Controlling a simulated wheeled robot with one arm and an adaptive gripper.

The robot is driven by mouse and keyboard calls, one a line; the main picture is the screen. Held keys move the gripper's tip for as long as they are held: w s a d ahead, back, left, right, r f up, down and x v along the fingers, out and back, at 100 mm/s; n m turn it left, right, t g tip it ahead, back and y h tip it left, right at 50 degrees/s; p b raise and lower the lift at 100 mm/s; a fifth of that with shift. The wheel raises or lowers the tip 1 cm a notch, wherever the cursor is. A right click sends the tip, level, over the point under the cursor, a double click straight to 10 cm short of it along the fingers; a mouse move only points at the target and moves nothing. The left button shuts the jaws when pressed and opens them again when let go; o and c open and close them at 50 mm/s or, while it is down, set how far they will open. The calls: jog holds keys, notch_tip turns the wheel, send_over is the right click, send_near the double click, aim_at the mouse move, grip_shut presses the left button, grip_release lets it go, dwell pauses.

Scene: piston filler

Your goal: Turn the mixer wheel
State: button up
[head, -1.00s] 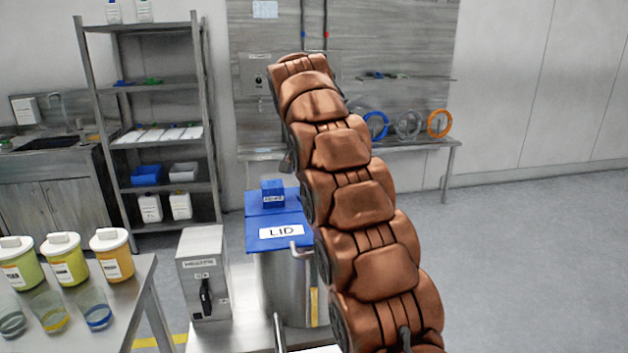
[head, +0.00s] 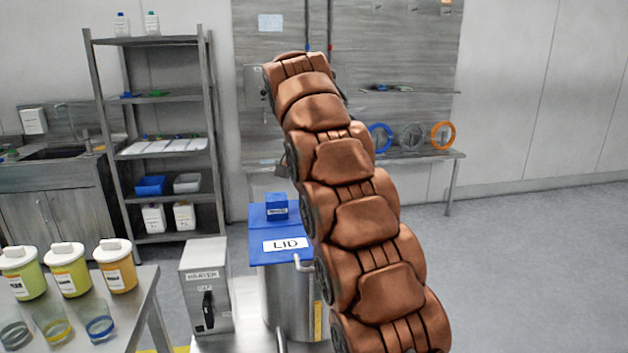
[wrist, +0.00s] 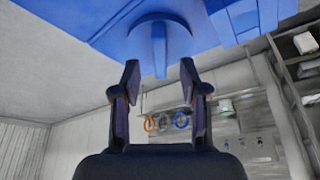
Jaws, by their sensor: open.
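In the wrist view, which looks upside down, my gripper (wrist: 160,76) is open with its two fingers apart. A blue rounded part with a narrow fin (wrist: 160,40) shows beyond and between the fingertips. I see no contact, and nothing is held. In the head view, a steel vessel (head: 285,300) has a blue top marked LID (head: 262,256) with a small blue block (head: 277,206) on it. No part is clearly recognisable as the mixer wheel. My arm covers the vessel's right side, and the gripper is mostly hidden there.
A grey control box (head: 205,290) stands left of the vessel. A table (head: 150,285) with lidded tubs and clear cups is at the lower left. A shelf rack (head: 160,95) and a wall bench (head: 425,156) with coloured rings stand behind. The floor at right is clear.

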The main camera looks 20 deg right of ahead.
jog(key=shift+s+a, duration=3.6)
jog(key=shift+a, duration=0.1)
jog(key=shift+r, duration=0.1)
jog(key=w+d+r+p, duration=0.1)
jog(key=w+d+p, duration=0.1)
jog(key=w+d+r+p, duration=0.1)
jog(key=w+d+p, duration=0.1)
jog(key=p, duration=0.1)
jog(key=w+d+r+p, duration=0.1)
jog(key=w+d+p, duration=0.1)
jog(key=w+d, duration=0.1)
jog(key=shift+w+p, duration=0.1)
jog(key=shift+p, duration=0.2)
jog(key=shift+w+d+f, duration=0.2)
jog(key=shift+d+f, duration=0.25)
jog(key=shift+d, duration=0.05)
jog(key=shift+p+x, duration=1.05)
jog(key=shift+x, duration=2.75)
grip_shut()
